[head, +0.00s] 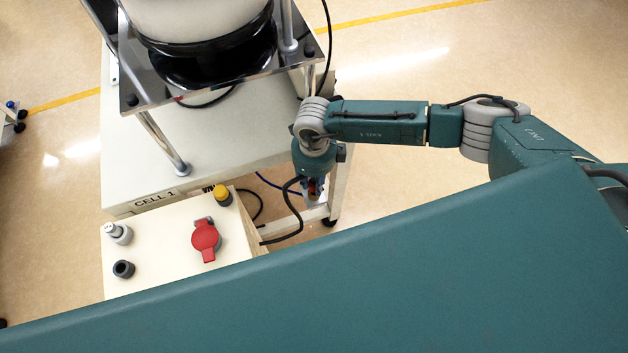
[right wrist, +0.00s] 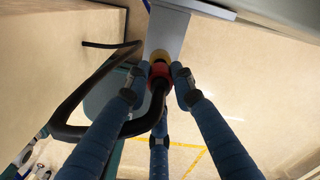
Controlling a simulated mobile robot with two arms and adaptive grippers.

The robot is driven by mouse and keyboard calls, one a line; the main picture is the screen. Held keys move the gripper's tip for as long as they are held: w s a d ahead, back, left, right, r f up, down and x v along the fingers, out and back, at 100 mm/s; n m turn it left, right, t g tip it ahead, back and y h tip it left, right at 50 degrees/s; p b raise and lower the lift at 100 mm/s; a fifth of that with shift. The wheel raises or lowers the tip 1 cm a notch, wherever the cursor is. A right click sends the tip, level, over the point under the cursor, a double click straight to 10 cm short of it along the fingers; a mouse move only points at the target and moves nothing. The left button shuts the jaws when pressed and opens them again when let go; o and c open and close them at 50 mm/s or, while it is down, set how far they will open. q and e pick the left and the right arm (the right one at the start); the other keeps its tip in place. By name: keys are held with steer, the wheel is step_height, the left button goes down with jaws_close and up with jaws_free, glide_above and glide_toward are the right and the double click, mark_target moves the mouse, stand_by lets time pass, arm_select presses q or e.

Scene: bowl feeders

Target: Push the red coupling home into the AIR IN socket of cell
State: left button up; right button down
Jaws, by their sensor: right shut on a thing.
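My right gripper (head: 313,192) hangs beside the right side of the cell 1 bench, its fingers pointing down and partly hidden in the head view. In the right wrist view its blue fingers (right wrist: 160,88) are closed around the red coupling (right wrist: 158,72). A black hose (right wrist: 66,112) loops from the coupling to the left. Directly ahead of the coupling is a yellowish, brass-like round part (right wrist: 160,56) against a grey plate (right wrist: 167,30). I cannot tell whether the coupling touches it or is inside it. No AIR IN label is readable. My left gripper is not in view.
The bench (head: 130,160) carries a bowl feeder (head: 200,25) on a shiny plate. A control box (head: 165,260) with a red rotary switch (head: 206,240) and yellow button (head: 222,194) stands in front. The floor right of the bench is open.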

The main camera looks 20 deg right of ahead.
steer(key=shift+f+b, duration=1.05)
steer(key=shift+f, duration=0.15)
stand_by(0.4)
steer(key=c, duration=1.2)
jaws_free()
steer(key=shift+r, duration=0.1)
steer(key=shift+r+p, duration=2.45)
steer(key=shift+r, duration=1.1)
steer(key=shift+r, duration=0.1)
